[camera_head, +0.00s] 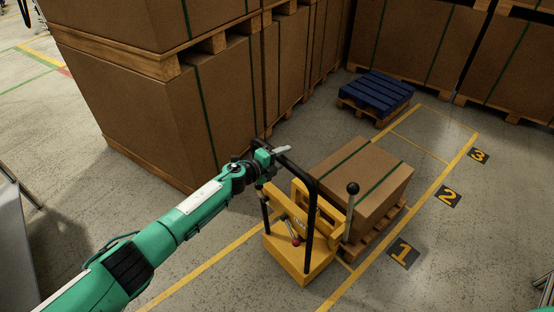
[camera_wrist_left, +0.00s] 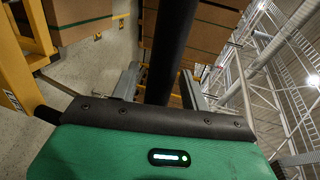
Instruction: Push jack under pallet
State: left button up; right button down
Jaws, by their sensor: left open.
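The yellow jack (camera_head: 300,258) with its black looped handle (camera_head: 312,215) stands on the floor in the middle of the head view. Just right of and behind it, a wooden pallet (camera_head: 372,240) bears a strapped cardboard box (camera_head: 368,180). The jack's forks are hidden, so I cannot tell how far under the pallet they reach. My left gripper (camera_head: 277,152) is at the top of the handle. In the left wrist view its open fingers (camera_wrist_left: 160,88) stand on both sides of a black handle bar (camera_wrist_left: 170,45). My right gripper is not in view.
Large strapped boxes (camera_head: 215,110) on pallets are stacked behind and left. A blue pallet (camera_head: 376,93) lies on a wooden one at the back. Yellow floor lines mark bays beside a number 1 (camera_head: 403,252), 2 (camera_head: 447,196) and 3 (camera_head: 479,156).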

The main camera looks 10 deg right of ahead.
pick_arm(q)
jog(key=shift+s+a, duration=0.1)
jog(key=shift+a, duration=0.15)
jog(key=v, duration=1.3)
jog(key=shift+s+p, duration=0.2)
jog(key=shift+p, duration=0.2)
jog(key=shift+a, duration=0.15)
